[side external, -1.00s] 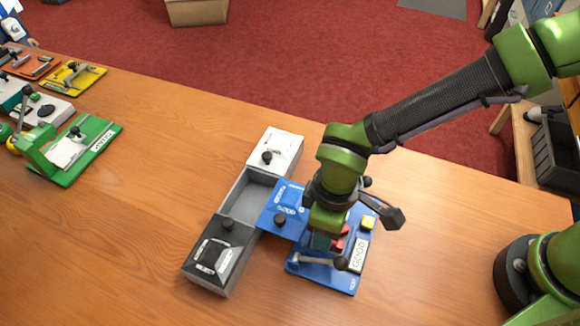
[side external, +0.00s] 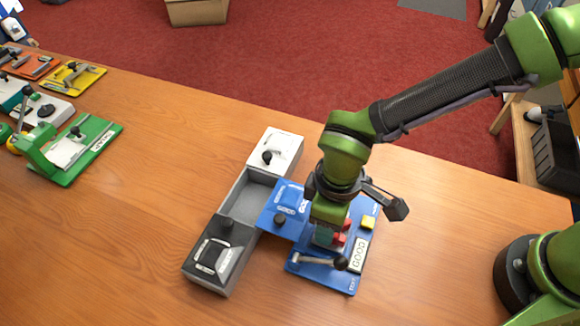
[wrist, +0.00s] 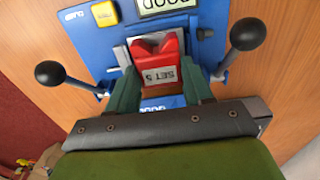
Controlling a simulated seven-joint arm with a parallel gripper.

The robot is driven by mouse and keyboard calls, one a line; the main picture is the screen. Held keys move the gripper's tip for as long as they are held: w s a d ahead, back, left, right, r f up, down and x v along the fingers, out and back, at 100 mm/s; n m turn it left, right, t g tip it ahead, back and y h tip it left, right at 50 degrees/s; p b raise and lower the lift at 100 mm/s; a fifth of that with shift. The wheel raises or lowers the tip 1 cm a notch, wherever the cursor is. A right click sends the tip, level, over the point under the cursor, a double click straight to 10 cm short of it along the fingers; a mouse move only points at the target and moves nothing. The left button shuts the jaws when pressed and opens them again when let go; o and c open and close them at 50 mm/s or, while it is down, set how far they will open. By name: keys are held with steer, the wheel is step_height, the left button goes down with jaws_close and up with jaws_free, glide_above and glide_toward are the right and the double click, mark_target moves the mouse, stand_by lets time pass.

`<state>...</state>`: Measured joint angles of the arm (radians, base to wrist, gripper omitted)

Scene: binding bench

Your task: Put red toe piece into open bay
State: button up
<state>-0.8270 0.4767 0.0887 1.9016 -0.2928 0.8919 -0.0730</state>
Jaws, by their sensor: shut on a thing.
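The red toe piece (wrist: 160,62), marked "SET 5", sits between the two fingers of my gripper (wrist: 160,84) in the wrist view. My gripper (side external: 330,236) is shut on it, over the blue fixture (side external: 318,277). Part of the red piece (side external: 340,239) shows beside the fingers in the side view. I cannot tell whether it is clear of the fixture. The open bay (side external: 250,198) is the uncovered middle compartment of the long grey box, to the left of my gripper.
A white cover (side external: 282,146) and a dark cover (side external: 215,258), both with black knobs, close the box's ends. The fixture carries a lever (side external: 317,260) and yellow block (side external: 368,222).

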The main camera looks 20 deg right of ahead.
steer(key=shift+r, duration=1.95)
steer(key=shift+r, duration=0.15)
step_height(320, 180, up, 9)
glide_above(248, 205)
steer(key=shift+f, duration=6.35)
steer(key=shift+f, duration=0.7)
steer(key=o, duration=1)
